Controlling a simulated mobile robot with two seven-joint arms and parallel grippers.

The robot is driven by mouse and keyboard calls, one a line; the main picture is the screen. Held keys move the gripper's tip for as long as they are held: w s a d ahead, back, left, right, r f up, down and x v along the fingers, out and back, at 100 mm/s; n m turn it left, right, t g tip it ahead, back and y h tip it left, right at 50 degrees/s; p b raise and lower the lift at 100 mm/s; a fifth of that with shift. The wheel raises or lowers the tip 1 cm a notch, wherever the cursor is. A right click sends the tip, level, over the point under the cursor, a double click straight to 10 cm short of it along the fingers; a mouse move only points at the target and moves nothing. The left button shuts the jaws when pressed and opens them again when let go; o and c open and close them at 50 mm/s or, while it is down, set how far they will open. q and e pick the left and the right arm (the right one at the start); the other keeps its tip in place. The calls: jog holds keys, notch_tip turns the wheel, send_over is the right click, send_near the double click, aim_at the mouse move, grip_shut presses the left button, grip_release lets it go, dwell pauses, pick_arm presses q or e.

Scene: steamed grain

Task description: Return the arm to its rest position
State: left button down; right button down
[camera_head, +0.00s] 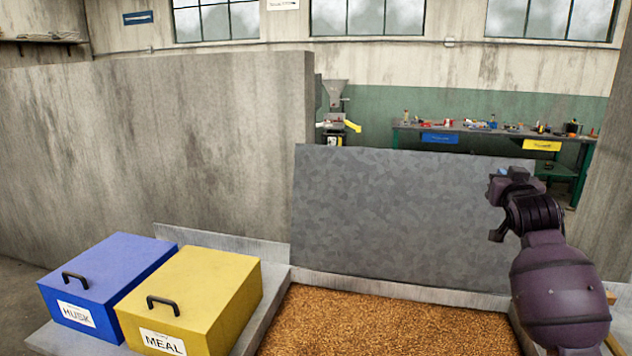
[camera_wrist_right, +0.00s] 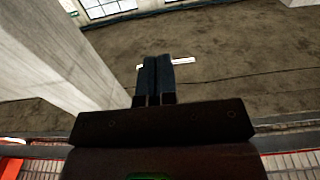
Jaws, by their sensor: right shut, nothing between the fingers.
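My right gripper (camera_head: 508,185) is raised at the right side of the head view, above the right end of the grain bin and in front of the grey metal panel. In the right wrist view its two dark fingers (camera_wrist_right: 155,75) lie side by side, shut, with nothing between them. My left gripper is in neither view.
A blue box labelled HUSK (camera_head: 105,275) and a yellow box labelled MEAL (camera_head: 205,295), both lidded, stand at left. Brown grain (camera_head: 390,325) fills the bin below the grey panel (camera_head: 400,215). A workbench (camera_head: 480,130) stands far behind. A concrete wall (camera_head: 170,150) rises at left.

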jog(key=s+a+r+n+t+y, duration=0.1)
jog(key=s+a+r+n+t, duration=0.1)
jog(key=a+r+n, duration=0.15)
jog(key=s+a+f+n+g+y, duration=0.1)
jog(key=s+a+f, duration=0.15)
jog(key=f, duration=0.45)
jog(key=s+a+f+y, duration=0.1)
jog(key=s+a+f, duration=0.1)
jog(key=s+f, duration=0.35)
jog(key=s+a+f+n+g+y, duration=0.1)
jog(key=a+f, duration=0.2)
jog(key=f, duration=0.6)
jog(key=s+a+f+m+g, duration=0.1)
jog(key=s+f+g, duration=0.5)
jog(key=s+f, duration=2.1)
jog(key=s+a, duration=0.1)
jog(key=s, duration=0.3)
jog(key=shift+a+f+m, duration=0.3)
jog(key=shift+m, duration=0.05)
